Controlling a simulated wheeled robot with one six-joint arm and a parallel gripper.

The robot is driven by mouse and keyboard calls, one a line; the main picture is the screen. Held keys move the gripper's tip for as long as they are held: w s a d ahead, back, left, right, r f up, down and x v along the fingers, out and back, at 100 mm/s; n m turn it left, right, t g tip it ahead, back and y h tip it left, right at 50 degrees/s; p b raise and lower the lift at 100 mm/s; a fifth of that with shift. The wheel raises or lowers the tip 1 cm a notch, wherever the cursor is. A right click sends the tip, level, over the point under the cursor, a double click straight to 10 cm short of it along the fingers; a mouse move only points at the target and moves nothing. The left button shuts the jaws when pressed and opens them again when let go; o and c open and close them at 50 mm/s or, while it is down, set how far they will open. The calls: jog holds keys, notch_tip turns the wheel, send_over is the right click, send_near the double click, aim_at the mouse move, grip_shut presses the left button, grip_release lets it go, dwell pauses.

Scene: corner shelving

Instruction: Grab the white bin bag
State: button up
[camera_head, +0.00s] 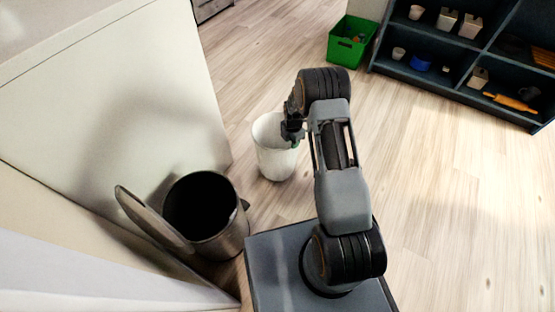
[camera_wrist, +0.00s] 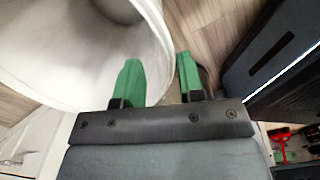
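The white bin bag (camera_head: 272,158) stands upright on the floor as a round, open-topped, bin-like shape. In the wrist view the bag (camera_wrist: 60,50) fills the upper left, with its pale inside and curved rim showing. My gripper (camera_head: 292,138) is at the right side of the bag's rim. In the wrist view its two green fingers (camera_wrist: 158,62) are apart. The left finger overlaps the bag's inside and the right finger is over the floor outside, with the bag's wall showing between them. I cannot tell whether either finger touches the wall.
A metal trash can (camera_head: 222,226) with its lid (camera_head: 150,218) open stands left of my base, beside pale cabinets (camera_head: 110,100). A green crate (camera_head: 348,50) and a dark shelf (camera_head: 450,80) with small items are at the back. The floor at right is clear.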

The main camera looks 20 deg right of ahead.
aim_at(291, 153)
jog(key=shift+f+b, duration=1.25)
jog(key=shift+f, duration=1.25)
jog(key=shift+f, duration=0.25)
grip_shut()
